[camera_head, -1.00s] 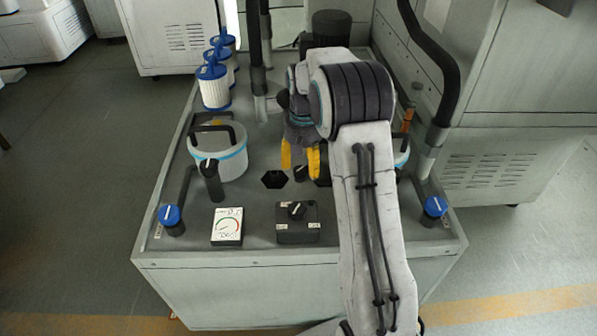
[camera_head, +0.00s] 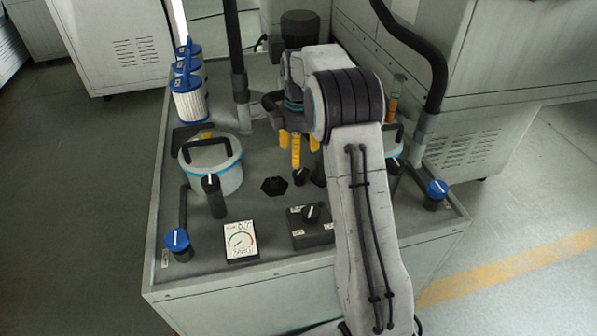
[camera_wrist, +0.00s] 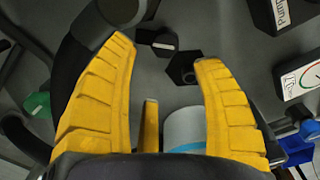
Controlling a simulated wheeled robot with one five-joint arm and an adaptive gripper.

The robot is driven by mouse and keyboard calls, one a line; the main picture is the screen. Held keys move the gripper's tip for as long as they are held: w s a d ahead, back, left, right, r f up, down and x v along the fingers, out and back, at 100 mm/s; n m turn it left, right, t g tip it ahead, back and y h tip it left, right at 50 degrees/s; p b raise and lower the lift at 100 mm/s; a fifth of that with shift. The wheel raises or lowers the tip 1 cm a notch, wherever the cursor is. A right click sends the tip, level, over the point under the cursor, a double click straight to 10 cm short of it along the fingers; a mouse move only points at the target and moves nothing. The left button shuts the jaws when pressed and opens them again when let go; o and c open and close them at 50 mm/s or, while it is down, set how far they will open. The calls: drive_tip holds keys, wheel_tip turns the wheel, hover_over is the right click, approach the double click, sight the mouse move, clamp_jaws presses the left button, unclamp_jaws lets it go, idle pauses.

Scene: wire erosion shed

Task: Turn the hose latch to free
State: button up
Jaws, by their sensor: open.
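No part is clearly labelled as the hose latch. Behind the left white canister (camera_head: 222,176) a small yellow piece (camera_head: 207,136) shows on a dark flat part, mostly hidden by the canister; I cannot tell whether this is the latch.
A gauge (camera_head: 241,241) and a black switch box (camera_head: 313,236) sit at the front. Blue-capped pipes (camera_head: 177,240) stand at the front corners. Blue-and-white filters (camera_head: 188,97) stand at the back left. Thick black hoses (camera_head: 437,70) rise behind.

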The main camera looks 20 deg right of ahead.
sight(299, 173)
drive_tip(key=n, duration=0.4)
drive_tip(key=shift+s+n, duration=0.3)
drive_tip(key=shift+n, duration=0.1)
drive_tip(key=n, duration=0.2)
drive_tip(key=shift+f+n, duration=0.1)
drive_tip(key=shift+n, duration=0.3)
drive_tip(key=shift+f+b, duration=1.2)
drive_tip(key=shift+f, duration=2.4)
drive_tip(key=shift+c, duration=0.3)
drive_tip(key=c, duration=1.1)
drive_tip(key=shift+s, duration=0.1)
drive_tip(key=shift+c, duration=0.2)
